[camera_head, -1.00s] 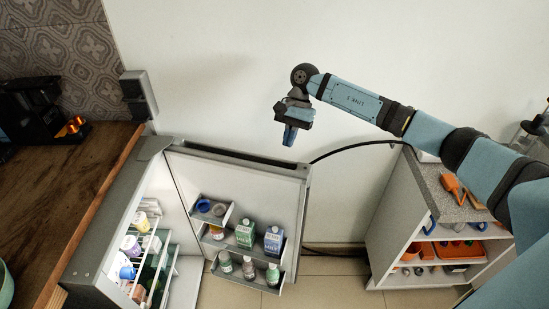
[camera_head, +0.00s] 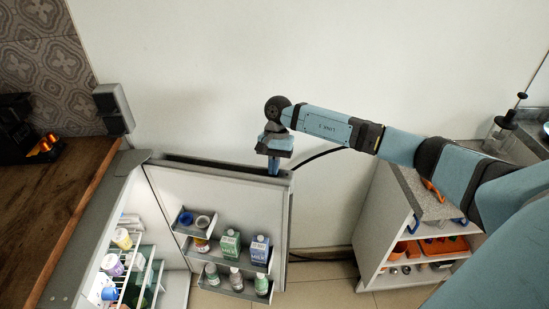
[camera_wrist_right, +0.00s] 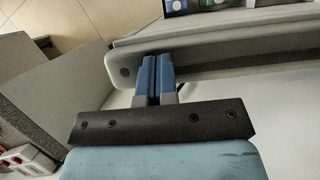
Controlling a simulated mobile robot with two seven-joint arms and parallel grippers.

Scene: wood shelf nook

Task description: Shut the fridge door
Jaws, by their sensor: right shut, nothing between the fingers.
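The fridge (camera_head: 97,226) stands at the lower left with its door (camera_head: 237,195) wide open. The door's inner side faces me, and its racks hold bottles and cartons. My right gripper (camera_head: 274,170) is shut and empty, pointing down at the door's top edge near its free end. In the right wrist view the blue fingertips (camera_wrist_right: 155,62) are together and overlap the grey door edge (camera_wrist_right: 215,55). I cannot tell whether they touch it. My left gripper is not in view.
A wooden counter (camera_head: 45,185) lies left of the fridge. A white shelf unit (camera_head: 385,215) with a grey top and orange items stands at the right. A black cable runs along the wall behind the door. Some tiled floor is free between door and shelf.

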